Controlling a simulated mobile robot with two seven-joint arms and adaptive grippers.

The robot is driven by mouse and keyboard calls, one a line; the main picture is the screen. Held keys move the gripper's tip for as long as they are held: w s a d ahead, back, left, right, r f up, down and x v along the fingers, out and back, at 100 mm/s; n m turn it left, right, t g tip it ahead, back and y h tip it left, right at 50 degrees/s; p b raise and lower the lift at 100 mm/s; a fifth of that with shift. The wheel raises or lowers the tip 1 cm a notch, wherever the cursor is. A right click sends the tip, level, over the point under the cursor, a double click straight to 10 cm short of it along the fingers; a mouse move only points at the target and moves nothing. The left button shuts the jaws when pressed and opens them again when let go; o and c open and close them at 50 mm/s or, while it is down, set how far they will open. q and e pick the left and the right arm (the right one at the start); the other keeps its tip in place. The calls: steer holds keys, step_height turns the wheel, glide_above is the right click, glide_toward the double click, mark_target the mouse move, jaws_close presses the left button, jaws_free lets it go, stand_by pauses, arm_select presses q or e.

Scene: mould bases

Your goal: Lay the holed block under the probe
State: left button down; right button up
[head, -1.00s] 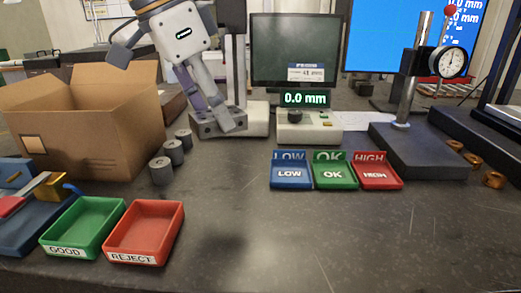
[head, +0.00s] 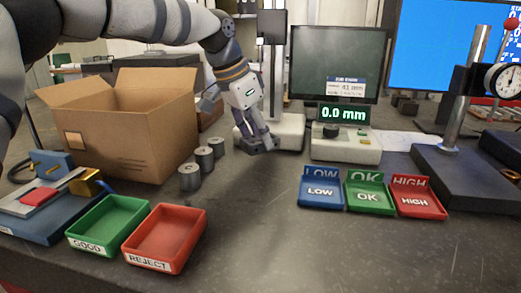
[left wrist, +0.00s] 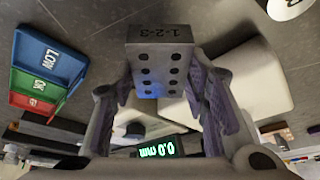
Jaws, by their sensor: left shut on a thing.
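The holed block is a grey metal block marked 1-2-3, with two rows of round holes, clear in the left wrist view (left wrist: 160,65). My left gripper (left wrist: 160,88) is shut on it, one finger on each side. In the head view, the left gripper (head: 260,138) and the dark block (head: 257,147) are at the front left of the gauge stand's pale base (head: 289,133). The stand's upright column (head: 272,70) rises behind the gripper. The probe tip is hidden or too small to tell. I cannot tell whether the block touches the base. My right gripper is not in view.
A readout (head: 343,133) shows 0.0 mm right of the stand. LOW, OK (head: 367,198) and HIGH trays lie in front. Grey cylinders (head: 203,158) and a cardboard box (head: 130,130) stand left. A dial gauge stand (head: 460,180) is right. The front middle bench is clear.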

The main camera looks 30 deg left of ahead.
mark_target(254, 138)
arm_select(q)
steer(key=shift+w+f, duration=0.2)
steer(key=f, duration=0.3)
steer(key=shift+w+a+f, duration=0.1)
steer(key=shift+w+a, duration=0.05)
steer(key=shift+w, duration=0.1)
steer(key=shift+s, duration=0.1)
steer(key=c, duration=0.9)
jaws_free()
steer(key=shift+f, duration=0.2)
steer(key=shift+c, duration=0.2)
steer(key=v, duration=1.2)
steer(key=shift+p, duration=0.35)
